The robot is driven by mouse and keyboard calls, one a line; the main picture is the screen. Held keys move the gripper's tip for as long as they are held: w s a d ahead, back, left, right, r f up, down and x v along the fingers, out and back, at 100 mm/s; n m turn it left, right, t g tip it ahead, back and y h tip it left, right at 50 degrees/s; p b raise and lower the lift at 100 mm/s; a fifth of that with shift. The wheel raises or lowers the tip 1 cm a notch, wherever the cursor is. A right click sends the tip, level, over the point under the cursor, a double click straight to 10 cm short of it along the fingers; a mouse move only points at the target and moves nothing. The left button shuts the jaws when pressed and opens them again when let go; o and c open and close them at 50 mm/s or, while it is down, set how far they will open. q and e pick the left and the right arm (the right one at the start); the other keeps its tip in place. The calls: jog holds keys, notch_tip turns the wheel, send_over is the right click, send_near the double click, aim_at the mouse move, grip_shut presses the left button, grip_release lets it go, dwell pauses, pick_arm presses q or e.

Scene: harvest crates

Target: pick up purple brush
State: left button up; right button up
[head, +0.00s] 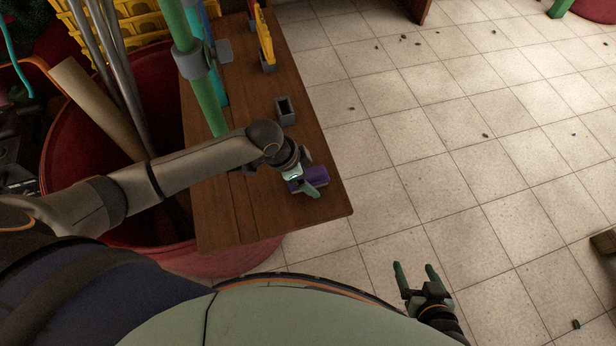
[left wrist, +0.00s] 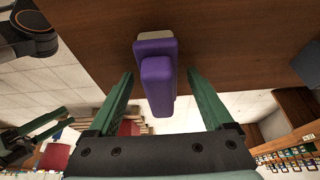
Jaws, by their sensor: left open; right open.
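The purple brush (head: 317,175) lies on the wooden table near its front right corner in the head view. My left gripper (head: 303,190) is over it and hides part of it. In the left wrist view the purple brush (left wrist: 156,80), with a pale strip at its far end, is between the two green fingers of my left gripper (left wrist: 160,82). The fingers are open, with a gap on each side of the brush. My right gripper (head: 416,272) is open and empty, over the tiled floor right of the table.
The wooden table (head: 240,215) has a small grey open box (head: 285,110) farther back and a yellow item (head: 264,38) at the far end. A green pole (head: 205,95) stands along its left side. A red tub (head: 60,150) is at left. Tiled floor lies right.

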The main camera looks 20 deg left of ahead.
pick_arm(q)
grip_shut()
dwell(0.6)
jog(key=shift+r, duration=0.1)
jog(key=shift+r, duration=0.6)
jog(key=s+d+r+p, duration=0.2)
jog(key=s+d+r, duration=0.2)
jog(key=s+r, duration=0.7)
jog(key=shift+s+r+p, duration=0.35)
jog(key=shift+s, duration=0.9)
